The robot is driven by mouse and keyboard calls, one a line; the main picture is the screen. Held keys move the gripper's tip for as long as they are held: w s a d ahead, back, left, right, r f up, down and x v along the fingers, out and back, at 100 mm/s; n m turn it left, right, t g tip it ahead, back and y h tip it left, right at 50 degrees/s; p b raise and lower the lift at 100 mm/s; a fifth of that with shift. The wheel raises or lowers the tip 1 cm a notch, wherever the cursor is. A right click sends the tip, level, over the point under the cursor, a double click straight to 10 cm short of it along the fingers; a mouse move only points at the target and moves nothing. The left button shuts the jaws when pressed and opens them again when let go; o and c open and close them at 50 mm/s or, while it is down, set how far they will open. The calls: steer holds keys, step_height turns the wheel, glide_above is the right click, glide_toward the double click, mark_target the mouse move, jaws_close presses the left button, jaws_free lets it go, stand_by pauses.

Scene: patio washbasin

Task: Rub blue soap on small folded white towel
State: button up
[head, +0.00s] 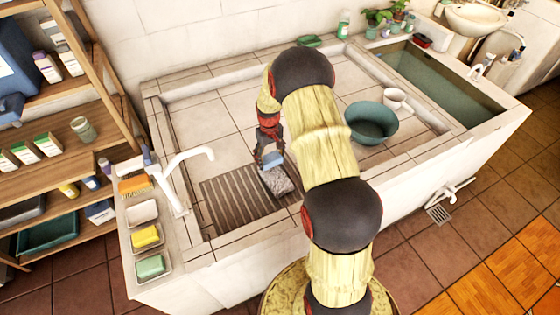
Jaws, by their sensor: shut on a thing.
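My gripper (270,156) points down over the tiled basin and is shut on the blue soap (272,160), which shows only as a small light-blue patch between the fingers. Directly below it lies the small folded white towel (279,183), greyish and textured, at the upper right of the ribbed washboard area (232,196). The soap is at the towel's far end. I cannot tell whether it touches the towel or sits just above it.
A white tap (176,180) stands left of the washboard. Left of it, the ledge holds an empty-looking white dish (142,213), yellow soap (146,236), green soap (151,265) and an orange brush (134,185). A teal bowl (371,123) stands to the right. The basin's left tiles are clear.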

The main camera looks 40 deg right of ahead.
steer(key=shift+r+p, duration=1)
steer(key=shift+r, duration=1.1)
